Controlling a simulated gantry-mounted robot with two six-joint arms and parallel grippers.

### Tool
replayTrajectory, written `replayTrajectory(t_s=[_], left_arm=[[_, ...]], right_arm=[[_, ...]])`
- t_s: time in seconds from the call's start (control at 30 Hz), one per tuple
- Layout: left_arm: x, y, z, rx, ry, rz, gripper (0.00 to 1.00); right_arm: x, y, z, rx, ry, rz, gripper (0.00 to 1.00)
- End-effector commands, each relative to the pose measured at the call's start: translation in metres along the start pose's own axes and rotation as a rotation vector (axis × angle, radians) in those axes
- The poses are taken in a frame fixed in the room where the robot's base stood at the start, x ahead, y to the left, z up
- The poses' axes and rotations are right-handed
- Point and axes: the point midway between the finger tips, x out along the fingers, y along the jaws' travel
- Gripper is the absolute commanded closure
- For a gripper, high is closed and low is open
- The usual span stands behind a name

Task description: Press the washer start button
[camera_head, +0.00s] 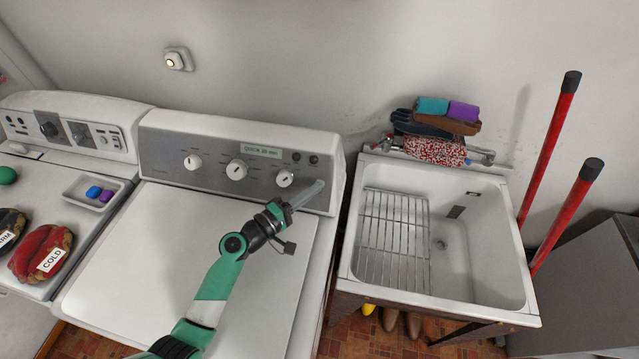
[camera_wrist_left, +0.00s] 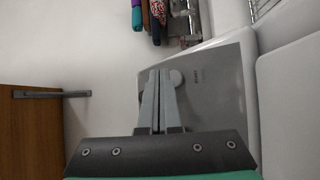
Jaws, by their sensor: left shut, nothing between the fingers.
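The washer (camera_head: 165,235) is white with a grey control panel (camera_head: 165,155). The panel carries three white knobs, a label reading "QUICK 30 min" (camera_head: 262,151) and two small dark round buttons (camera_head: 305,157) at its upper right. I cannot tell which one is the start button. My left gripper (camera_head: 320,184) is shut and empty. Its tips appear in front of the panel's lower right, right of the right knob (camera_head: 285,178) and below the dark buttons. Contact cannot be judged. In the left wrist view the shut fingers (camera_wrist_left: 155,75) overlap the grey panel (camera_wrist_left: 222,85), beside a round knob (camera_wrist_left: 177,77).
A white utility sink (camera_head: 465,215) with a wire rack (camera_head: 393,240) stands to the right. Rolled cloths (camera_head: 447,108) lie behind it. Red-handled poles (camera_head: 548,150) stand farther right. Another appliance (camera_head: 30,170) with labelled bags stands at left.

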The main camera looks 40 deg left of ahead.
Motion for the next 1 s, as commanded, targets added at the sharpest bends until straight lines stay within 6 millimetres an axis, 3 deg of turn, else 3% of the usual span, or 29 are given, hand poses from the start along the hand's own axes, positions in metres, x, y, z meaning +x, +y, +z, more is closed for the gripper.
replayTrajectory(t_s=[1.0], left_arm=[[0.0066, -0.005, -0.0048, 0.0, 0.0, 0.0, 1.0]], right_arm=[[-0.0072, 0.0, 0.0067, 0.0, 0.0, 0.0, 0.5]])
